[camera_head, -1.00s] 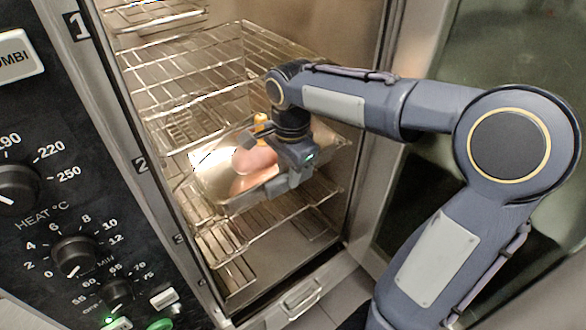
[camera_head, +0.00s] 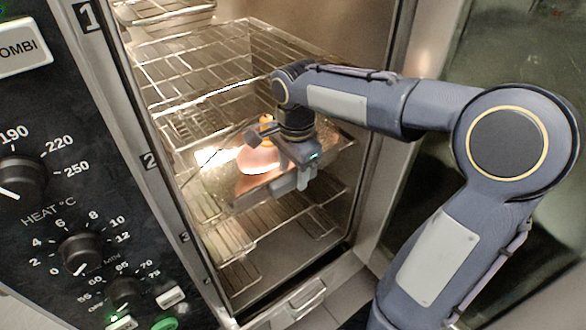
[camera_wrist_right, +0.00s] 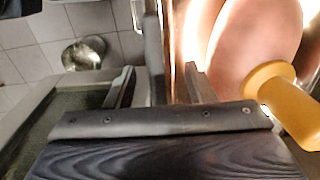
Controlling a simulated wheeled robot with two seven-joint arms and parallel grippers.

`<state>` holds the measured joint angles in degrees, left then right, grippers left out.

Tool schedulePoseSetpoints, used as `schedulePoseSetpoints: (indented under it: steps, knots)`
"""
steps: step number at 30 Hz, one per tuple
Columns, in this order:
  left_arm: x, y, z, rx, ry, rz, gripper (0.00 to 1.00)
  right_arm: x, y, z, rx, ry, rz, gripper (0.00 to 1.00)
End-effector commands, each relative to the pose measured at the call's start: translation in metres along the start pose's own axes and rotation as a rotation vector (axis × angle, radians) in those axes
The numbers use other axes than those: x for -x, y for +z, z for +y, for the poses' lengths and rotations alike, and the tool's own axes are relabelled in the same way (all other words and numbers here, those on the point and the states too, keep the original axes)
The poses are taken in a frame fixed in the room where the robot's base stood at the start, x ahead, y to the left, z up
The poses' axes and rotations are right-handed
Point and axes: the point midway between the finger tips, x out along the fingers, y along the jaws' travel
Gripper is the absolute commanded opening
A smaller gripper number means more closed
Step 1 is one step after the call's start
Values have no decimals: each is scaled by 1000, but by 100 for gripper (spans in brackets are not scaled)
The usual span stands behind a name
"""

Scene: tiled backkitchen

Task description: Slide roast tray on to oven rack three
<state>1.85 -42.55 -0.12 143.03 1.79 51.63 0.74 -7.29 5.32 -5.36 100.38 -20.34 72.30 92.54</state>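The roast tray (camera_head: 330,160) is a shallow metal tray inside the open oven, with a pinkish roast (camera_head: 258,160) and a yellow item (camera_head: 267,121) in it. My right gripper (camera_head: 290,183) is at the tray's near right edge. In the right wrist view its two fingers (camera_wrist_right: 160,88) stand apart, with the thin tray edge (camera_wrist_right: 176,45) between them. The roast (camera_wrist_right: 255,40) and yellow item (camera_wrist_right: 285,100) show there too. My left gripper is out of view.
More wire racks (camera_head: 210,60) are above the tray. The control panel (camera_head: 60,180) with knobs stands left of the opening. The oven's right frame (camera_head: 380,120) is close to my right arm. Grey floor tiles and a round metal drain (camera_wrist_right: 83,53) show in the wrist view.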

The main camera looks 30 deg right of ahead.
Motion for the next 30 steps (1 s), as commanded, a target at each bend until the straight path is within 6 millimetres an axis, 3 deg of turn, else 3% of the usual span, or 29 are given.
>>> schedulePoseSetpoints:
  steps: [8,21,30]
  knots:
    - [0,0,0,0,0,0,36,1,0,1,0,7,0,48]
    - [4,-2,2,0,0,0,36,68,0,0,0,0,0,48]
    - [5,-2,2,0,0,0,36,78,0,0,0,2,0,48]
